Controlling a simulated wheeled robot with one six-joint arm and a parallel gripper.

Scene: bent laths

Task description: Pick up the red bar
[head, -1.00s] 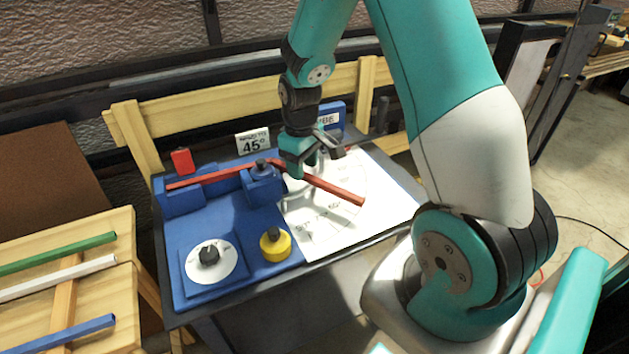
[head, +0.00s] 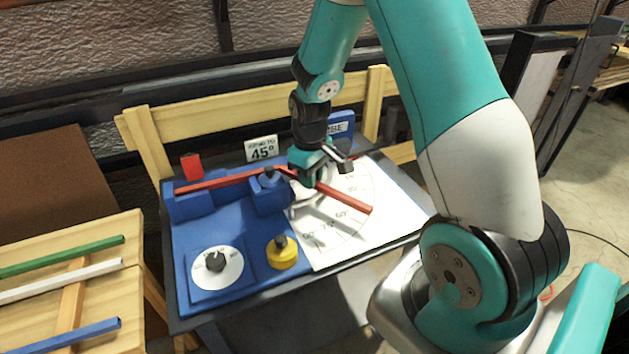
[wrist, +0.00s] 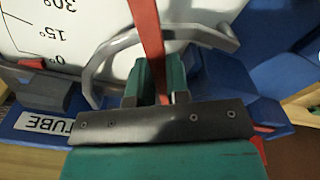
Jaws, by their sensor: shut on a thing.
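The red bar (head: 345,198) lies across the blue bending fixture (head: 186,270). It is bent near the fixture's middle block, with its free part reaching right over the white angle sheet. My gripper (head: 305,178) is shut on the red bar just right of that block. In the wrist view, the red bar (wrist: 147,35) runs between the two green fingers of my gripper (wrist: 160,85). A grey curved handle (wrist: 180,35) crosses beneath the bar there. The fingers hide the gripped stretch of the bar.
A yellow knob (head: 283,255) and a white dial (head: 217,267) are on the fixture's front. A sign reading 45° (head: 262,149) stands behind. Green (head: 65,256), white (head: 60,280) and blue (head: 70,336) bars lie on a wooden stand at left.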

